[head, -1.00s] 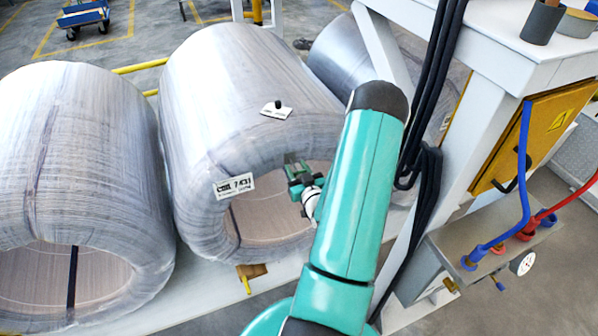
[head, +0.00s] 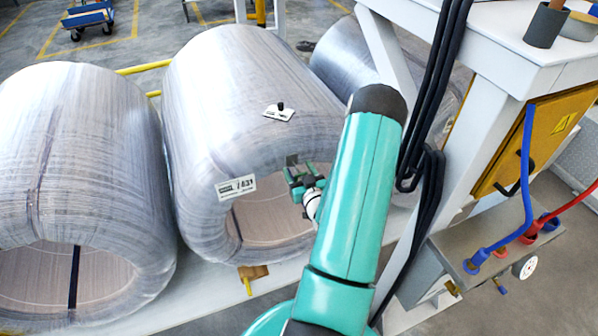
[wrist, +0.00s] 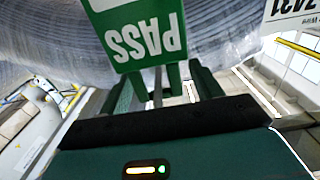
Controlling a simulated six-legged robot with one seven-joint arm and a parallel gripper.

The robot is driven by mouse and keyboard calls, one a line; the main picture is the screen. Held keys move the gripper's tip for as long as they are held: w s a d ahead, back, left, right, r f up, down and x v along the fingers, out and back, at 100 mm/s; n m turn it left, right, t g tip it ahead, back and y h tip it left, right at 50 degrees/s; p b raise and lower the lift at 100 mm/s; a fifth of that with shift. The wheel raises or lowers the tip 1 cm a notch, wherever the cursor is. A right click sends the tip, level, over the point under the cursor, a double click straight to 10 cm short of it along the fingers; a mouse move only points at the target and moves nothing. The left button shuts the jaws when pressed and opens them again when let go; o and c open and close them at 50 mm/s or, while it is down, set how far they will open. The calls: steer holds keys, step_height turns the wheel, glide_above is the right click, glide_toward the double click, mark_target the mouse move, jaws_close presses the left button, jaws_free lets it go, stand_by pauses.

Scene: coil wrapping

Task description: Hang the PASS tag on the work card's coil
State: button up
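My gripper (head: 297,172) is in front of the upper right rim of the middle wrapped coil (head: 245,75). In the wrist view the green PASS tag (wrist: 140,38) stands at the fingertips, its lettering upside down; my gripper looks shut on it. The tag is only a small dark green patch in the head view. The middle coil carries a white label (head: 236,187) on its front rim; the same label, ending in 7431 (wrist: 290,12), shows at the upper right of the wrist view. The tag looks apart from the label. I cannot make out a work card.
A second wrapped coil (head: 75,150) stands at the left, and a third (head: 345,55) is partly hidden behind my arm. A white plate with a black knob (head: 279,112) sits on the middle coil's top. A white frame with black cables (head: 425,180) stands close on the right.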

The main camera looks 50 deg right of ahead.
steer(key=v, duration=1.3)
steer(key=shift+s+a, duration=0.15)
steer(key=shift+s, duration=0.2)
